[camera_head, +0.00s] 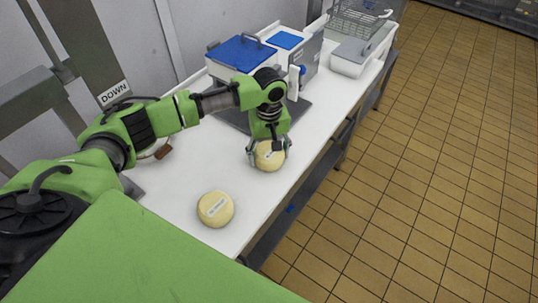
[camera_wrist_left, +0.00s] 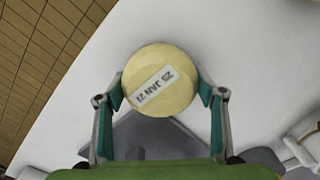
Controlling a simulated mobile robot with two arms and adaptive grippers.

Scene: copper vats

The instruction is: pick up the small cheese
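Two round pale-yellow cheeses with white labels are on the white worktop. One, the cheese at my left gripper (camera_head: 269,156), also shows in the left wrist view (camera_wrist_left: 160,78) with a printed date label. The other cheese (camera_head: 216,209) lies nearer to me, flat and untouched. I cannot tell surely from their sizes which is the smaller. My left gripper (camera_wrist_left: 161,88) points down over the farther cheese, one finger on each side. Both finger pads meet its edge with no gap visible. I cannot tell whether it is lifted. My right gripper is out of view.
A white worktop (camera_head: 187,168) runs along the wall, with its open edge to the right. Beyond the gripper stand a blue-lidded box (camera_head: 241,52), another white box with a blue top and a grey-lidded white tub (camera_head: 362,55). A wire basket is at the back.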

